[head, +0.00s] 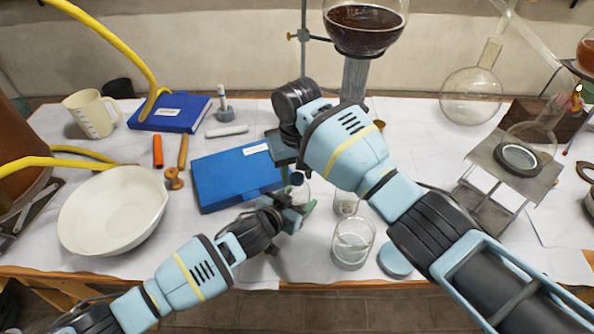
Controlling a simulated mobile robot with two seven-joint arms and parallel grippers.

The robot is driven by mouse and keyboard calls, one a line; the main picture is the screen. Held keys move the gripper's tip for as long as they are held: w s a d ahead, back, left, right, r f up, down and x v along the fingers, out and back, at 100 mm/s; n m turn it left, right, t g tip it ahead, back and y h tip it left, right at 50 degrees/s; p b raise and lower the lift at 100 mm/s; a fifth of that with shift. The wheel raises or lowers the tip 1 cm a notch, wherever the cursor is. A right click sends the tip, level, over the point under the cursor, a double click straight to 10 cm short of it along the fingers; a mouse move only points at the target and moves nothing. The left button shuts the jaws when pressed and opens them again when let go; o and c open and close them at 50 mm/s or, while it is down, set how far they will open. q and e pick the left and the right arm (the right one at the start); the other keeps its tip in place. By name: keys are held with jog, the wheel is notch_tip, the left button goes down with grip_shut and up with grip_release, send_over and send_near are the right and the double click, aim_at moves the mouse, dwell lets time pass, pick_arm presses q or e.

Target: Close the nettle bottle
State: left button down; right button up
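A small clear bottle with a dark blue cap (297,178), apparently the nettle bottle (300,193), stands near the table's middle, partly hidden by my grippers. No label is readable. My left gripper (294,208) is at the bottle's lower body, with its fingers around it, and seems shut on it. My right gripper (290,163) comes down from above, just over the cap. Its fingertips are mostly hidden behind its own wrist, so I cannot tell whether it touches or grips the cap. The cap appears on or right at the bottle's mouth.
A blue book (222,180) lies left of the bottle. A glass beaker (352,242) and a pale blue lid (395,262) are close on the right. A white bowl (112,210) stands at left, and a metal stand (490,200) with glassware at right.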

jog(key=shift+o, duration=1.1)
notch_tip(320, 180, up, 12)
pick_arm(q)
jog(key=shift+c, duration=1.6)
grip_release()
